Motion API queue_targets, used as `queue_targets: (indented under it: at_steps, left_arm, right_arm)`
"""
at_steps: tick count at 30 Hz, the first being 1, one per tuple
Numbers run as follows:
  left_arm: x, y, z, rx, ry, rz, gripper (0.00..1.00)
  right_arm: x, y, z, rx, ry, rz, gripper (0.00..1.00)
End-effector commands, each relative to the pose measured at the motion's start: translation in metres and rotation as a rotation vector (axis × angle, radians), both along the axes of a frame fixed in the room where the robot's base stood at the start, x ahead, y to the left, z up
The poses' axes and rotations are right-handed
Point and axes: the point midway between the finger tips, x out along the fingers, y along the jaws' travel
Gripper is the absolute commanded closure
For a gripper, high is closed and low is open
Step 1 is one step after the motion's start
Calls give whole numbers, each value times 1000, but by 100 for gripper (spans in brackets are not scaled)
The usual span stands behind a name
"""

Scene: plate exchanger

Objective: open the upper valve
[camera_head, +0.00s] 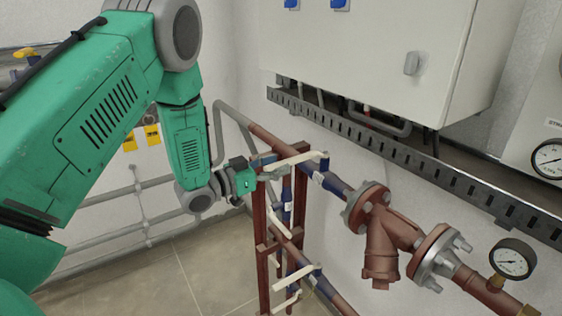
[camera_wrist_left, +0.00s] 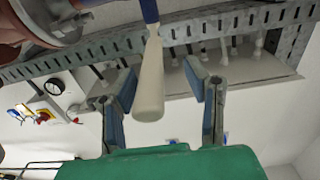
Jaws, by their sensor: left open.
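The upper valve has a long cream handle (camera_head: 297,160) on a blue body (camera_head: 326,178), set on the upper pipe. My left gripper (camera_head: 262,168) is at the free left end of this handle. In the left wrist view the gripper (camera_wrist_left: 160,72) is open, and the cream handle (camera_wrist_left: 150,82) appears between its two fingers, with gaps on both sides. Its blue neck (camera_wrist_left: 150,10) shows at the top. I cannot tell how deep the handle sits between the fingers. My right gripper is not in view.
A lower valve with a cream handle (camera_head: 297,276) sits below. A red-brown frame (camera_head: 261,240) supports the pipes. A flanged strainer (camera_head: 381,245) and a gauge (camera_head: 512,260) are to the right. A perforated rail (camera_head: 400,153) and grey cabinet (camera_head: 375,60) are above.

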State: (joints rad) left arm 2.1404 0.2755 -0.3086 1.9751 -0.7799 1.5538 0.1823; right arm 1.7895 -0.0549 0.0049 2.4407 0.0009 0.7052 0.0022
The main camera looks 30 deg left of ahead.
Motion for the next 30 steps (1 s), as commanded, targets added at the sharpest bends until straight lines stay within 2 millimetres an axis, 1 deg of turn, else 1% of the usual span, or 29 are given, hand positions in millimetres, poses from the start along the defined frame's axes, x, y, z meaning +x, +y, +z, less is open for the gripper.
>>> queue_targets:
  at_steps: [4, 8, 13, 14, 15, 17, 25, 30]
  left_arm:
    - [10, -7, 1, 3, 1, 0, 58]
    - [12, -9, 1, 2, 1, 0, 58]
    - [12, -6, 0, 0, 2, 1, 58]
    - [12, -6, -1, -1, 3, 1, 65]
    - [12, -5, -1, -1, 2, 1, 79]
    - [12, -5, -1, -1, 3, 1, 100]
    - [12, -6, -1, -1, 4, 8, 100]
    - [13, -17, -2, -1, 5, 37, 100]
  right_arm:
    - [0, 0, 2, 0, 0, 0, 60]
    - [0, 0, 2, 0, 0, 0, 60]
    - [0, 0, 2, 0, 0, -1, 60]
    - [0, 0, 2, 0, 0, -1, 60]
    - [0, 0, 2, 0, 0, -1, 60]
    - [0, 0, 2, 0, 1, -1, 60]
    - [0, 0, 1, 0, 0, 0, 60]
    - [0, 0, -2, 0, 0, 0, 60]
